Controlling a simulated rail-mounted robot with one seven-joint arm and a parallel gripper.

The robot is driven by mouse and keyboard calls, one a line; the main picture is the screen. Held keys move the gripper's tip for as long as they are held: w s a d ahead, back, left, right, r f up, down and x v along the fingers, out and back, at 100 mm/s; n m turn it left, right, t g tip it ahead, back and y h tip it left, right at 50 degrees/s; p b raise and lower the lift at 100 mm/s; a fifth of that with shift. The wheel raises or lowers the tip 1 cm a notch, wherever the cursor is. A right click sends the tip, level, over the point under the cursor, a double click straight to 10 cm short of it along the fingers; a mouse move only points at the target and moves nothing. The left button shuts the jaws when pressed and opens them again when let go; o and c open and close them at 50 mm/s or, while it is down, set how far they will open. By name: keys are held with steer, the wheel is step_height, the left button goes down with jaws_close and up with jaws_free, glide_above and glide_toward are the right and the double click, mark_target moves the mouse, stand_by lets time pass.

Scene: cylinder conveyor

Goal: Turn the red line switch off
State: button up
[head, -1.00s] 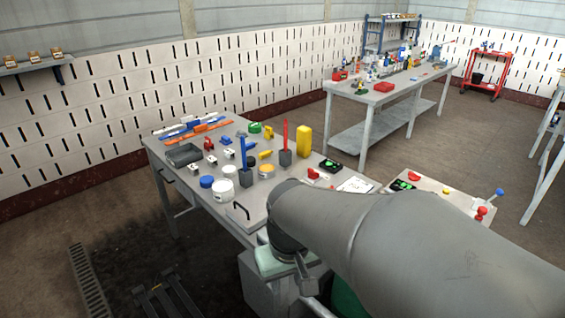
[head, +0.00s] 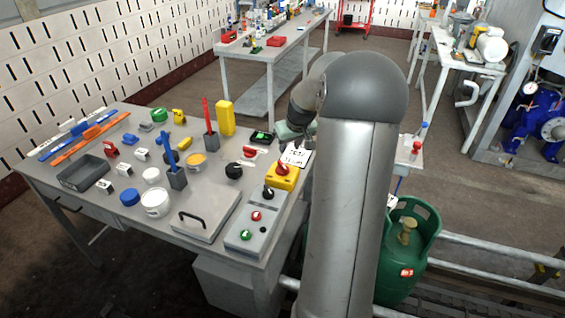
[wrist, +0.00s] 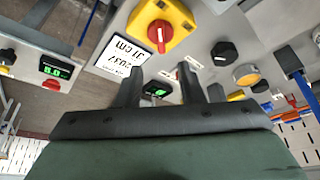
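A red rotary switch on a yellow box (head: 283,176) stands at the table's right edge; it shows upper middle in the wrist view (wrist: 160,28), its red handle turned at an angle. A smaller red switch with a white label (head: 250,152) lies behind it. Which is the red line switch I cannot tell. My gripper (wrist: 160,76) is open and empty, its fingers apart below the yellow box in the wrist view. In the head view my gripper (head: 290,132) is partly hidden behind my arm, above the table's right edge.
A black display with green digits (head: 262,137) and a white card with writing (head: 296,157) are near my gripper. A grey control box with buttons (head: 252,222) and a black knob (head: 234,171) stand closer. A green gas cylinder (head: 407,250) stands right of the table.

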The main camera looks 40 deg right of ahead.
mark_target(283, 165)
steer(key=p+x, duration=0.1)
steer(key=x, duration=1.1)
steer(key=shift+w+p, duration=0.15)
steer(key=shift+p, duration=0.15)
jaws_close()
